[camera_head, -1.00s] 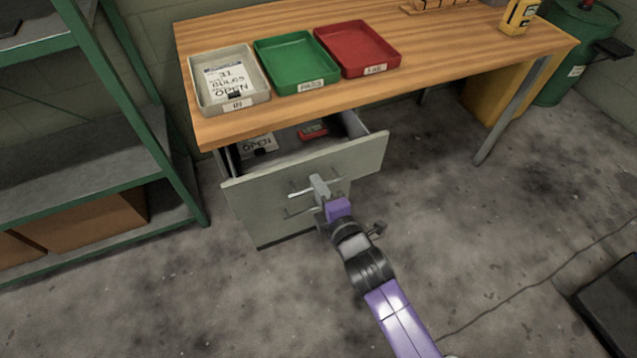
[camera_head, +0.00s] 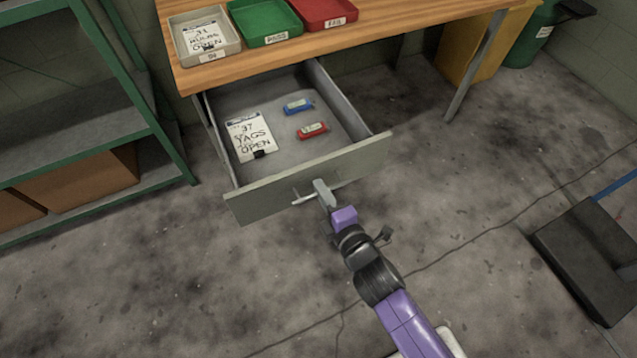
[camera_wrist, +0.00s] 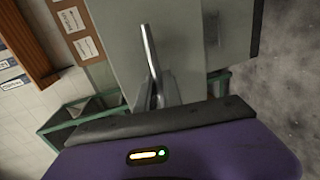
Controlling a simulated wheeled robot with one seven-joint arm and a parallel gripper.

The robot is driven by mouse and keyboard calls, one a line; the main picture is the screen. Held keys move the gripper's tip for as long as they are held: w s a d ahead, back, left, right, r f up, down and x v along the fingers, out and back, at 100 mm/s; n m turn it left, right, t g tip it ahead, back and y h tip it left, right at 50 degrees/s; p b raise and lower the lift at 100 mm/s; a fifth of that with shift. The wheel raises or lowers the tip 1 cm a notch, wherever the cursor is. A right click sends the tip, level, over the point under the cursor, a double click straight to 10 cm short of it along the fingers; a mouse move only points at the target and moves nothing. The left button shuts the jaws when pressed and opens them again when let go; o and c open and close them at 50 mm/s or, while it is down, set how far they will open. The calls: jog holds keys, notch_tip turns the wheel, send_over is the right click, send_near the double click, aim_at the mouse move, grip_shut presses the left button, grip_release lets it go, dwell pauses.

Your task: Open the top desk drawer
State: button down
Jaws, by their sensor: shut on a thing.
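The top desk drawer (camera_head: 285,180) is pulled far out from under the wooden desk (camera_head: 350,38), and its inside shows. In it lie a white card (camera_head: 250,136) with handwriting and a black clip, a blue object (camera_head: 298,106) and a red object (camera_head: 312,130). My gripper (camera_head: 322,191) is at the front of the drawer, shut on its bar handle (camera_head: 303,199). In the wrist view the handle (camera_wrist: 151,52) runs up from my gripper (camera_wrist: 160,98), against the grey drawer front (camera_wrist: 190,45). The fingertips are partly hidden there.
A beige tray (camera_head: 207,56), a green tray (camera_head: 266,42) and a red tray (camera_head: 327,28) stand on the desk. A green shelf rack (camera_head: 150,100) is at left. A dark flat object (camera_head: 590,255) is on the floor at right. Open floor lies in front of the drawer.

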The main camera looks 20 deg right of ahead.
jog(key=shift+s, duration=0.7)
jog(key=c, duration=1.5)
grip_release()
jog(key=shift+s+r, duration=0.25)
jog(key=shift+s, duration=1.05)
jog(key=shift+s+r, duration=0.25)
jog(key=shift+s, duration=1)
jog(key=shift+s+r, duration=0.25)
jog(key=shift+s, duration=1.05)
